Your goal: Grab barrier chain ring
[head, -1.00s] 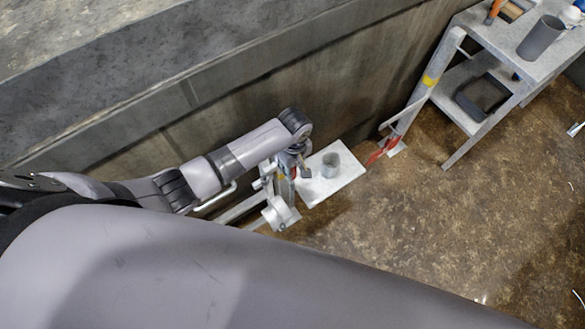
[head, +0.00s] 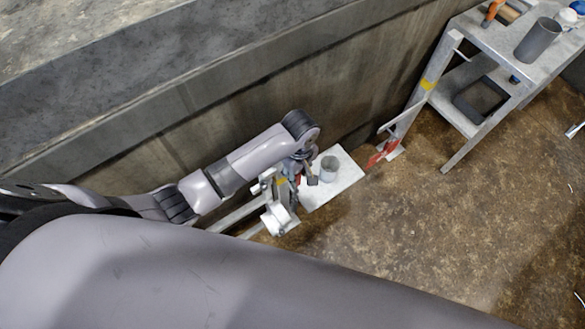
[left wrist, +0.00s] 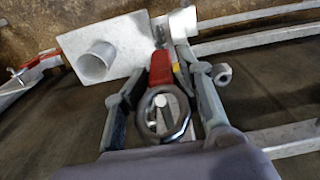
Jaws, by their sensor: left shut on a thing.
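The ring (left wrist: 163,113) shows in the left wrist view as a dark metal loop with a red part (left wrist: 160,68) running up from it. It lies between the two fingers of my left gripper (left wrist: 162,108), which is shut on it. In the head view my left gripper (head: 304,174) is small and partly hidden by its own wrist, beside a pale metal plate (head: 346,180). The ring cannot be made out there. My right gripper is in neither view.
A short grey pipe (head: 329,169) stands on the plate; it also shows in the left wrist view (left wrist: 97,62). Pale metal rails run close to my gripper. A concrete wall (head: 220,130) rises behind the arm. A metal step stand (head: 470,125) is at upper right. Open brown floor lies at right.

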